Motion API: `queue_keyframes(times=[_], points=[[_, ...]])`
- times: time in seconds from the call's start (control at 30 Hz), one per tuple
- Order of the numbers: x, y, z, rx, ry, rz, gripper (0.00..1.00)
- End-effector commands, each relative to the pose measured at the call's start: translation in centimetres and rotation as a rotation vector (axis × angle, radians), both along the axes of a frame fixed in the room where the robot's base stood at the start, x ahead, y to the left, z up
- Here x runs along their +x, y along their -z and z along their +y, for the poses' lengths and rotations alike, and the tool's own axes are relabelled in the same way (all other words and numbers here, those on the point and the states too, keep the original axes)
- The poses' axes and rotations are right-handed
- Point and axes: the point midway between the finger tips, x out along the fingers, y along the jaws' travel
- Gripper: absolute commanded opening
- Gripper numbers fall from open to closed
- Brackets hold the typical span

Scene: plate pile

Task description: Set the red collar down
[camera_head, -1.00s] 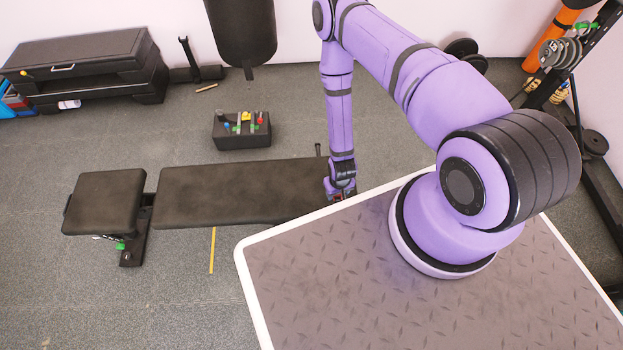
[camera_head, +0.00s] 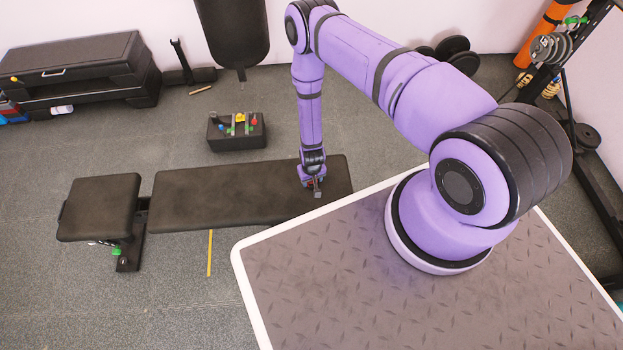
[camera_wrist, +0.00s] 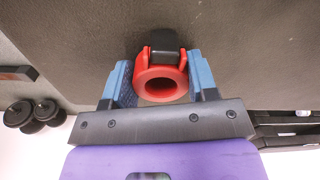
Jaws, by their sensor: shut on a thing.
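The red collar (camera_wrist: 138,77) is a thick ring with a black tab (camera_wrist: 163,42), held between the two blue fingers of my gripper (camera_wrist: 161,80) in the wrist view. The grey-black bench surface (camera_wrist: 235,50) lies beyond the collar; I cannot tell whether they touch. In the head view my gripper (camera_head: 315,188) is over the right end of the long black bench pad (camera_head: 215,195). The collar is too small to make out clearly there.
A black box (camera_head: 225,142) with several small coloured things stands on the floor behind the bench. A shorter black seat pad (camera_head: 97,208) is at the left. Most of the long pad is bare. Dumbbells (camera_wrist: 32,115) show at the left of the wrist view.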

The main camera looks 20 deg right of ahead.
Motion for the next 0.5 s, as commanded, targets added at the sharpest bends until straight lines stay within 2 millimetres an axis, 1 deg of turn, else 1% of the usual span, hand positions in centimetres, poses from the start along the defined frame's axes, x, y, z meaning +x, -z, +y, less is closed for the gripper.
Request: queue_keyframes(times=[0.23,0.43,0.5], points=[[0.00,0.04,-0.01,0.000,0.000,0.000,0.28],[-0.03,0.54,-0.01,0.000,0.000,0.000,0.28],[-0.04,0.75,-0.01,0.000,0.000,0.000,0.19]])
